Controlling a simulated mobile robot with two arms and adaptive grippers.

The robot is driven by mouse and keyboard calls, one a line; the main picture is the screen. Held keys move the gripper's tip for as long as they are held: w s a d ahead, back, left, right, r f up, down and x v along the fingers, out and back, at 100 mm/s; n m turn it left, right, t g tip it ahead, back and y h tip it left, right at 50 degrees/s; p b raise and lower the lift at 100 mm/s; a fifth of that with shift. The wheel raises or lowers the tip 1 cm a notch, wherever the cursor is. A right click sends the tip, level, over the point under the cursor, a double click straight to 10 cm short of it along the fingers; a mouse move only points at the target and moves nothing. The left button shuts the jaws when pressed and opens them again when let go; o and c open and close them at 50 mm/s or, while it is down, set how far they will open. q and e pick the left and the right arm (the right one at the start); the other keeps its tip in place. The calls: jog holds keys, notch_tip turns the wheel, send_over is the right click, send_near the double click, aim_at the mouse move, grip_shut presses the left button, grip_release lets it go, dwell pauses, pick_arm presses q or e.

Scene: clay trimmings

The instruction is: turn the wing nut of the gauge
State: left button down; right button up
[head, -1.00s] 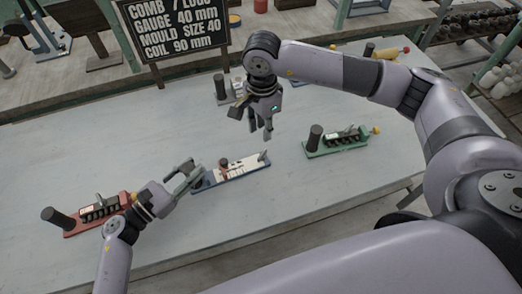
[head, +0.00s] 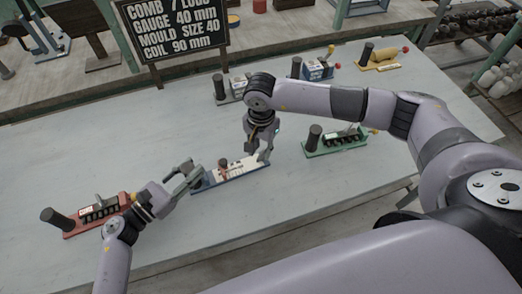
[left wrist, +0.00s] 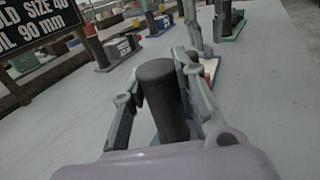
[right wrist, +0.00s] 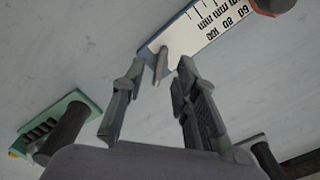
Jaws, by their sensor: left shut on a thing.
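The gauge (head: 238,173) has a blue base and a white millimetre scale, and lies mid-table. A thin grey upright piece (right wrist: 161,64), apparently its wing nut, stands at its right end. A red-brown knob (head: 224,166) stands mid-gauge and is cut off in the right wrist view (right wrist: 275,4). My left gripper (head: 196,172) is shut on the gauge's dark round post (left wrist: 162,98), at the left end. My right gripper (head: 264,157) points down at the right end. In the right wrist view its fingers (right wrist: 158,72) are open, with the grey piece between the tips; contact is unclear.
A red-based device (head: 92,217) stands at left and a green-based one (head: 337,143) to the right of the gauge. Grey (head: 222,88), blue (head: 318,72) and yellow (head: 381,61) devices stand at the back. A black sign (head: 175,38) stands behind. The front table is clear.

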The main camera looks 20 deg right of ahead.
jog(key=shift+f, duration=0.9)
grip_shut()
